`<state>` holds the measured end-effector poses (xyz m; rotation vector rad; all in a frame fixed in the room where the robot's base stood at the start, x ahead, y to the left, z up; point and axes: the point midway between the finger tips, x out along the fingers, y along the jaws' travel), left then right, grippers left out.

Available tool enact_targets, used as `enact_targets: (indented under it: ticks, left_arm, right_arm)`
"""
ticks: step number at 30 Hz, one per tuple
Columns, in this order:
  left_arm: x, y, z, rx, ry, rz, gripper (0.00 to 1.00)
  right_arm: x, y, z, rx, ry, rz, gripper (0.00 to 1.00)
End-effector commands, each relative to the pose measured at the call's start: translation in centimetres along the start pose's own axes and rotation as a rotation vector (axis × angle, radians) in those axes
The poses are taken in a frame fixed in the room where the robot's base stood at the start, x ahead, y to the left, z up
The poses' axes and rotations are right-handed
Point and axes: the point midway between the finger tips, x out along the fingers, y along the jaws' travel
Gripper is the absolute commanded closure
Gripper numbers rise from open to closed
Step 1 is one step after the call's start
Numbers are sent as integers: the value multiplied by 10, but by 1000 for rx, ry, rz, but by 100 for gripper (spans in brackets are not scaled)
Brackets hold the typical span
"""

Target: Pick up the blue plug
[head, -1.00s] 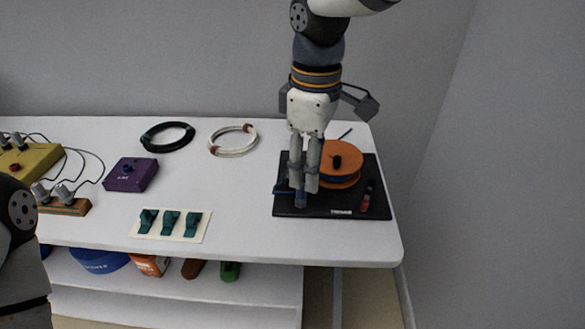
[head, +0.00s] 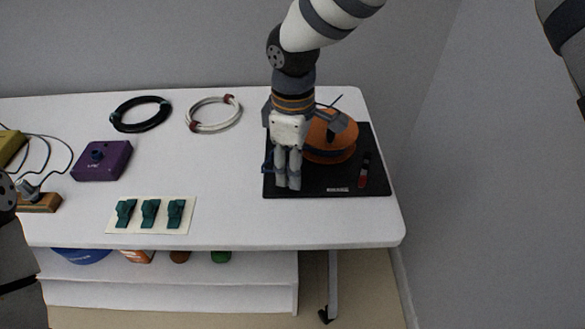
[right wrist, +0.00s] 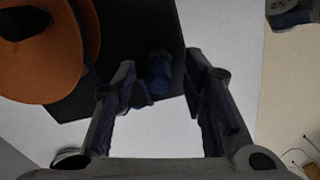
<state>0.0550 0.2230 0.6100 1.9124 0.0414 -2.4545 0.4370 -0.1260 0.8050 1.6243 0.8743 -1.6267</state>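The blue plug (right wrist: 160,72) lies on the black mat (right wrist: 150,22) in the right wrist view, near the mat's edge. My right gripper (right wrist: 162,88) is open, with its fingers apart on either side of the plug; I cannot tell whether they touch it. In the head view my right gripper (head: 288,186) points down over the left front part of the black mat (head: 325,184). The fingers hide most of the plug there; a small blue part shows at their left. My left gripper is not in view; only part of my left arm shows at the left edge.
An orange spool (head: 331,137) stands right behind my right gripper on the mat, with a red and black item (head: 364,172) beside it. A purple box (head: 103,161), green clips (head: 150,212), a black cable coil (head: 141,113) and a white coil (head: 213,113) lie leftwards. The table's middle is clear.

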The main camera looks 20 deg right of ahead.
Motion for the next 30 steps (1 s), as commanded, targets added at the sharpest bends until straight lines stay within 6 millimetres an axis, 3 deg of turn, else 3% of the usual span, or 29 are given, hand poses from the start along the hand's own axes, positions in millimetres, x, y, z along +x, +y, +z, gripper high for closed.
enact_targets:
  ticks: [4, 9, 22, 26, 30]
  left_arm:
    - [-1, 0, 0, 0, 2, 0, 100]
    - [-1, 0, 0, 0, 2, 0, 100]
    - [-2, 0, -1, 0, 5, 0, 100]
    - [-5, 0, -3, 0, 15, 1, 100]
    - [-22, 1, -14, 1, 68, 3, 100]
  right_arm:
    - [-2, 0, 0, 0, 1, 2, 60]
    - [-2, 0, 0, 0, 1, 2, 99]
    - [-9, 1, -1, 1, 3, 4, 100]
    - [-34, 2, -1, 3, 6, 7, 100]
    - [-77, -26, 8, -2, 11, 17, 100]
